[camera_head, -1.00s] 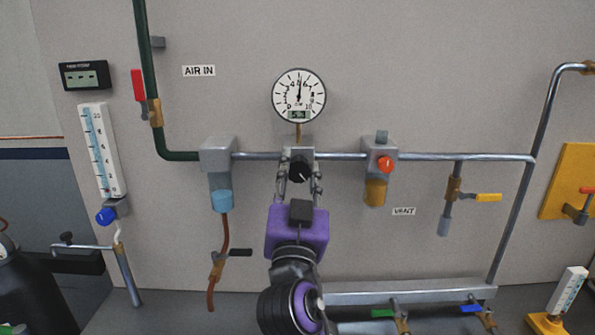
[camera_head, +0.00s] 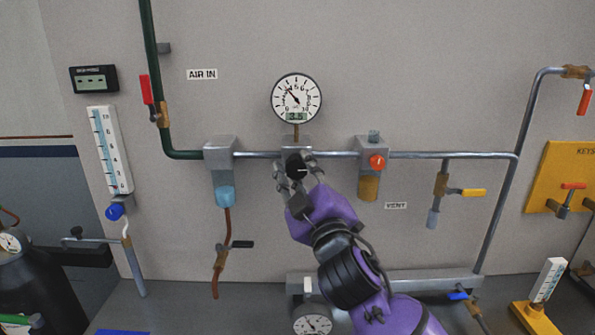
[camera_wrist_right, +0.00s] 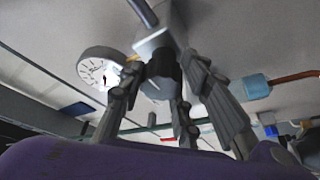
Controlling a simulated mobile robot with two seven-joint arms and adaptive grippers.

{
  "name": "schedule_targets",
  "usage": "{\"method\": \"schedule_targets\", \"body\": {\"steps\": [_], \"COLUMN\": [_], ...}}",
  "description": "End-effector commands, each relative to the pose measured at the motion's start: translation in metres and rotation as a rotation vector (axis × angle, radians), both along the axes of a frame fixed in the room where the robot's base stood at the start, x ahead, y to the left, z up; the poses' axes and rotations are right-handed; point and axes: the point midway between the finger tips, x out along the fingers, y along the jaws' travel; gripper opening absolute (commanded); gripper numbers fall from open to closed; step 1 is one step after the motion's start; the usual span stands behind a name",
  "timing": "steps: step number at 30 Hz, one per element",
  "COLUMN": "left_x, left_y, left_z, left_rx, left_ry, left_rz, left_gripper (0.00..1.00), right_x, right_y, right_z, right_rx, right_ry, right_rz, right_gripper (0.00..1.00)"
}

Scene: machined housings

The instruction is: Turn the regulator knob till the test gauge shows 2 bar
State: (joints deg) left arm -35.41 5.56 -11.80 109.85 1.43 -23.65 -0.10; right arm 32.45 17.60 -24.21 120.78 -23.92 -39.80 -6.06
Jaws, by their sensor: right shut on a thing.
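The black regulator knob (camera_head: 296,166) sits on a grey block on the pipe, below the round test gauge (camera_head: 296,99). The gauge's digital window reads about 3.5, and its needle points to the upper left. My right gripper (camera_head: 296,170) is shut on the knob, with the purple wrist tilted up from the lower right. In the right wrist view the grey fingers (camera_wrist_right: 165,95) surround the dark knob (camera_wrist_right: 163,68), and the gauge (camera_wrist_right: 100,66) shows at the left. My left gripper is in neither view.
To the right on the pipe is a block with a red knob (camera_head: 377,161). A blue-bowled filter (camera_head: 224,194) hangs to the left. A yellow-handled valve (camera_head: 472,192) is further right. A lower pipe block with another gauge (camera_head: 313,324) lies below my arm.

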Motion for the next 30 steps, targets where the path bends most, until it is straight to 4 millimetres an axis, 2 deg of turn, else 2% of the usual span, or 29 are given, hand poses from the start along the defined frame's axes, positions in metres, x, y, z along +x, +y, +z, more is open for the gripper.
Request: {"method": "schedule_targets", "body": {"steps": [6,15,30], "left_x": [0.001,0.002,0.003], "left_y": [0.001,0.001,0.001], "left_z": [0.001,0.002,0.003], "left_rx": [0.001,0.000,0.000], "left_ry": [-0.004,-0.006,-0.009], "left_rz": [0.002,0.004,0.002], "left_gripper": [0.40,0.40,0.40], "right_x": [0.001,0.001,0.000], "right_y": [-0.004,-0.003,-0.001], "right_z": [0.008,0.012,0.016], "right_rx": [-0.197,-0.392,-0.497], "right_ry": [-0.011,-0.015,-0.022], "right_rz": [-0.010,-0.009,-0.008], "right_gripper": [0.05,0.05,0.05]}}
